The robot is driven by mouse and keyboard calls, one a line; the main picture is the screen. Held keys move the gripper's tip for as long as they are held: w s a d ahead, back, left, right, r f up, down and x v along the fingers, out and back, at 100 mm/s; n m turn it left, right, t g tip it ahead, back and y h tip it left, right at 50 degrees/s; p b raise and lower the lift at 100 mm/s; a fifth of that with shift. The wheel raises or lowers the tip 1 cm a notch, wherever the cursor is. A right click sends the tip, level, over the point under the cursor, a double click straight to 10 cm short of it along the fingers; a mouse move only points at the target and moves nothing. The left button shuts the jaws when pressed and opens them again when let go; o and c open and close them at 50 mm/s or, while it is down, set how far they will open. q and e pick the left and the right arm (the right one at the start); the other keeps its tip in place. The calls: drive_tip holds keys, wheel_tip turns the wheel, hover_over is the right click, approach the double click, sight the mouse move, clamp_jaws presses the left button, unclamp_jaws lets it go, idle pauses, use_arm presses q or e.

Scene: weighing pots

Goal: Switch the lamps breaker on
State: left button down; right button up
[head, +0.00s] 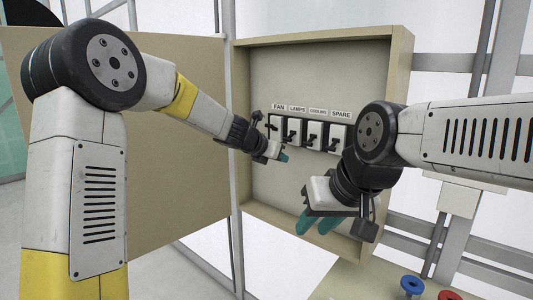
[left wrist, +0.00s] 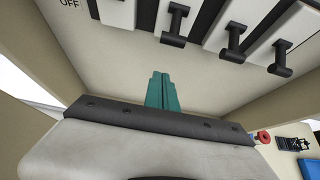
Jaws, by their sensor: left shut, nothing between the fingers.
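The lamps breaker (head: 294,131) is a white switch with a black lever, under the label LAMPS, second from the left in a row inside the open wall box (head: 263,85). Its lever appears to point down. My left gripper (head: 284,157) is shut and empty, just below the row near the fan and lamps breakers, apart from the levers. In the left wrist view its teal fingers (left wrist: 161,90) are together, below several black levers (left wrist: 175,24); which lever is the lamps one I cannot tell. My right gripper (head: 315,223) appears open and empty, low in front of the box.
The fan breaker (head: 276,128) is left of the lamps one; a third breaker (head: 314,134) and the spare breaker (head: 337,138) are to its right. The box door (head: 140,150) stands open at left. A blue knob (head: 411,285) and a red knob (head: 449,295) show at bottom right.

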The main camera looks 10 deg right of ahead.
sight(286, 140)
use_arm(q)
wheel_tip(286, 140, up, 4)
drive_tip(key=shift+w+d+r, duration=0.1)
drive_tip(key=shift+w+d, duration=0.05)
drive_tip(key=shift+r, duration=0.5)
idle(0.6)
drive_tip(key=shift+s+r+g+y, duration=0.2)
drive_tip(key=shift+r+g+y, duration=0.3)
drive_tip(key=shift+r, duration=1)
